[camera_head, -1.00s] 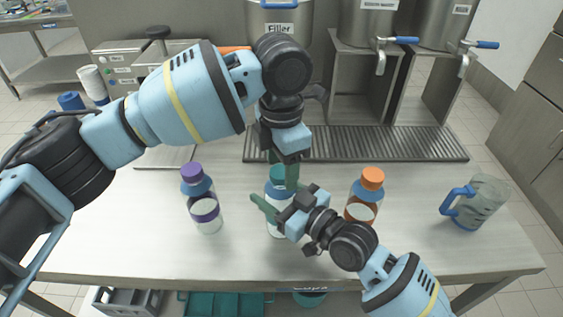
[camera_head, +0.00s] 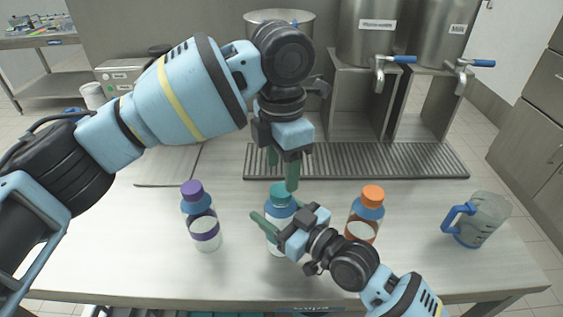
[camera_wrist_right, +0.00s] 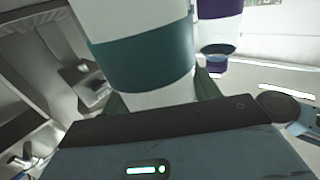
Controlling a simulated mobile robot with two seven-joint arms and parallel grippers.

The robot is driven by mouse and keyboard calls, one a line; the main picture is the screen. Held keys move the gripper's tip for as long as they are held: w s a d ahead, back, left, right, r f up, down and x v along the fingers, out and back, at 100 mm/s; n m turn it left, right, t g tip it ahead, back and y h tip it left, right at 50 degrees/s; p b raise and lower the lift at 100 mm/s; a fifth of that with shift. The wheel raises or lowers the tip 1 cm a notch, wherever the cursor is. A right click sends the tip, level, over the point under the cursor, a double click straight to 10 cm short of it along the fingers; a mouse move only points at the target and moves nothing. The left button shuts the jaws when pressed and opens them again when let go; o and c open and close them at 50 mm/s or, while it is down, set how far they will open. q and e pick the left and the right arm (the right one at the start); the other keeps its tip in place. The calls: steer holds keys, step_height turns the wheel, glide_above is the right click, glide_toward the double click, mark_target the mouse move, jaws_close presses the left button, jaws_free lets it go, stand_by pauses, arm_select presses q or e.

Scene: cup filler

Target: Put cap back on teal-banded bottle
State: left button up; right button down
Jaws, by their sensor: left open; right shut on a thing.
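The teal-banded bottle (camera_head: 279,240) stands upright on the table between two other bottles. A teal cap (camera_head: 280,193) shows at its top; whether it is seated tightly I cannot tell. My right gripper (camera_head: 268,229) is shut on the bottle's body from the near right. In the right wrist view the bottle's teal band (camera_wrist_right: 145,58) fills the upper middle between the fingers. My left gripper (camera_head: 282,172) is open and points down just above the cap. One of its fingertips overlaps the cap's upper edge in the head view; contact cannot be judged.
A purple-capped bottle (camera_head: 203,228) stands to the left, an orange-capped bottle (camera_head: 367,213) close to the right. A clear jug with a blue handle (camera_head: 478,222) is at the far right. Behind are a drip grate (camera_head: 400,160) and steel dispensers (camera_head: 367,38). The front left table is clear.

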arm_select(q)
steer(key=n, duration=0.7)
steer(key=shift+r, duration=0.25)
steer(key=n, duration=0.6)
steer(key=shift+r, duration=0.15)
steer(key=n, duration=0.6)
steer(key=shift+r+n, duration=0.25)
steer(key=shift+n, duration=0.05)
steer(key=n, duration=0.3)
steer(key=shift+r, duration=0.1)
steer(key=n, duration=0.4)
steer(key=shift+r+n, duration=0.1)
steer(key=shift+n, duration=0.3)
steer(key=n, duration=0.6)
steer(key=shift+r, duration=0.2)
steer(key=n, duration=0.4)
steer(key=shift+a+r+n, duration=0.1)
steer(key=shift+r+n, duration=0.05)
steer(key=shift+n, duration=0.25)
steer(key=n, duration=0.4)
steer(key=shift+r+n, duration=0.15)
steer(key=shift+n, duration=0.15)
steer(key=n, duration=0.5)
steer(key=shift+r+n, duration=0.2)
steer(key=shift+n, duration=0.2)
